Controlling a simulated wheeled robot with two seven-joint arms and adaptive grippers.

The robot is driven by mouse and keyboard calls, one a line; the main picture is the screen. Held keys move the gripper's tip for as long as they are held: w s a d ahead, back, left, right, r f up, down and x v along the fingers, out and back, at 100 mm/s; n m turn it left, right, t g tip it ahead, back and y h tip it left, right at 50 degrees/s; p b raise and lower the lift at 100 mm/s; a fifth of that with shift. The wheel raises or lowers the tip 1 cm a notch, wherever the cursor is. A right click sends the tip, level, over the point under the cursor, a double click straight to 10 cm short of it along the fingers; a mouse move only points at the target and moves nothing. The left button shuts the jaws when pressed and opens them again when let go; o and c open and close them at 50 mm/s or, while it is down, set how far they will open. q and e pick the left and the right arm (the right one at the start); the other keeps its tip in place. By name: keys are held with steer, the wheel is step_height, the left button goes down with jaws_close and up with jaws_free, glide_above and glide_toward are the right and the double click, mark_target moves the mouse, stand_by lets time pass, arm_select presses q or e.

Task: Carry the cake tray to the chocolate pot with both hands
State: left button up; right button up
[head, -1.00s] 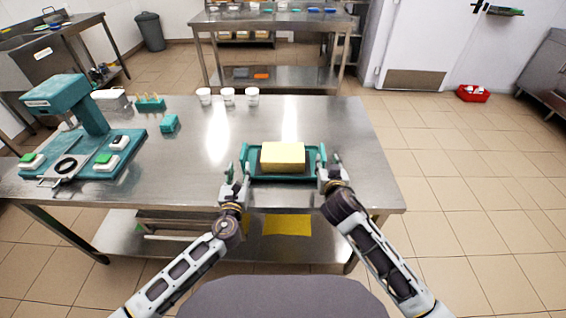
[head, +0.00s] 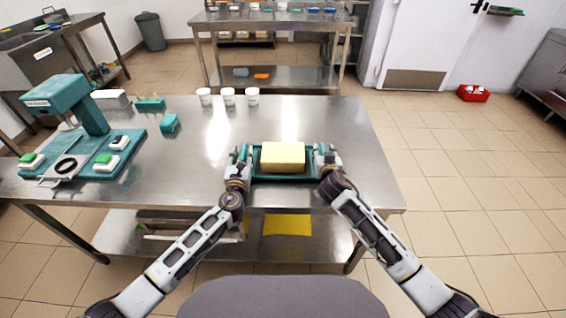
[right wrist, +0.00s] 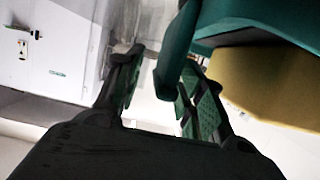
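The teal cake tray (head: 285,178) lies on the steel table near its front edge, with a yellow block of cake (head: 283,156) on it. My left gripper (head: 241,154) is at the tray's left end, its fingers apart around the handle there. My right gripper (head: 326,154) is at the right end. In the right wrist view, the teal tray handle (right wrist: 172,60) sits between its two spread fingers (right wrist: 160,95), with a gap beside it. I cannot make out a chocolate pot in these frames.
A teal machine (head: 70,100) stands at the table's left, near a small teal box (head: 169,123). White cups (head: 228,97) stand along the back edge. A red box (head: 473,93) is on the floor at right.

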arm_select(q)
steer(key=shift+w, duration=0.35)
arm_select(e)
steer(key=shift+w+f, duration=0.1)
steer(key=shift+w, duration=0.25)
arm_select(q)
jaws_close()
arm_select(e)
jaws_close()
arm_select(q)
steer(key=shift+r, duration=0.1)
